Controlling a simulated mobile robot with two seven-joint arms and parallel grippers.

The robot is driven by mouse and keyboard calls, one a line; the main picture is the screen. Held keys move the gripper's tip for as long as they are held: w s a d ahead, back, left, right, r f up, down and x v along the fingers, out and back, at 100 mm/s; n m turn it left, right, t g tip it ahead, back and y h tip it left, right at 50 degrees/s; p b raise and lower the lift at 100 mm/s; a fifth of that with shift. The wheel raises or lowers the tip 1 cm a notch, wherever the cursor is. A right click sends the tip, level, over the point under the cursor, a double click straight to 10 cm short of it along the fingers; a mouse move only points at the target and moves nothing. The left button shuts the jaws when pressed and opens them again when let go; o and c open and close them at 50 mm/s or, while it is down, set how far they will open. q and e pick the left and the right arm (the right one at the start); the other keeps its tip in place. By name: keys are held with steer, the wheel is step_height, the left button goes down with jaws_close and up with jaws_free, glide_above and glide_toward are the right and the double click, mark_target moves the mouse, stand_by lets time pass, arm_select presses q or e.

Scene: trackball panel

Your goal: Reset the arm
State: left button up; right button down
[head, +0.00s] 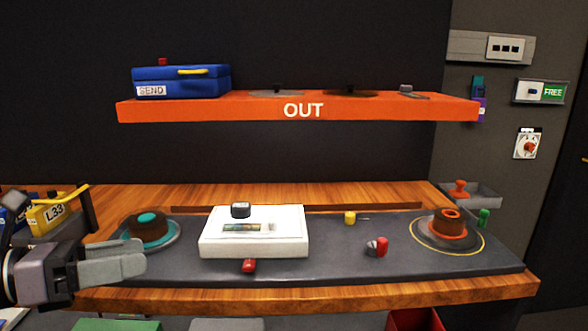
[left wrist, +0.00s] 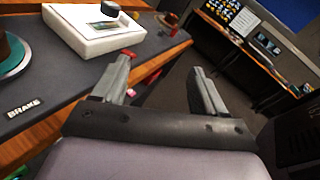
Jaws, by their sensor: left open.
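My left gripper (head: 112,262) is in the lower left of the head view, just in front of the bench's left end. Its two grey fingers point right and nothing is between them. In the left wrist view the gripper (left wrist: 160,85) has its fingers spread apart, with floor showing between them. The white box (head: 254,243) with a black knob and a small display sits on the dark panel, right of the fingers and apart from them. The brown and teal trackball unit (head: 148,232) is behind the fingers, near the panel's left end. My right gripper is in neither view.
A second round unit (head: 447,227) with an orange ring stands at the panel's right end. A red knob (head: 377,246) and a yellow knob (head: 350,218) are between. An orange OUT shelf (head: 304,110) bearing a blue SEND case (head: 181,81) hangs above. Yellow L33 case (head: 55,213) stands at left.

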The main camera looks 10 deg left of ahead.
arm_select(q)
steer(key=d+f+n+t+y+p, duration=0.25)
steer(key=f+n+y, duration=0.35)
steer(key=f+n, duration=0.85)
steer(key=d+f+n+t+y+p, duration=0.1)
steer(key=f+n+t+y+p, duration=0.45)
steer(key=n, duration=1.55)
steer(key=s+d+f+n+g, duration=0.2)
steer(key=s+d+f+g, duration=0.1)
steer(key=f, duration=0.3)
steer(key=s+d+f+n+g+h, duration=0.1)
steer(key=s+d+f+n+g, duration=0.1)
steer(key=s+f+g, duration=0.3)
step_height(320, 180, down, 2)
steer(key=shift+s+d+f+g+b, duration=0.1)
steer(key=shift+s+d+g+b, duration=0.3)
steer(key=shift+d, duration=0.2)
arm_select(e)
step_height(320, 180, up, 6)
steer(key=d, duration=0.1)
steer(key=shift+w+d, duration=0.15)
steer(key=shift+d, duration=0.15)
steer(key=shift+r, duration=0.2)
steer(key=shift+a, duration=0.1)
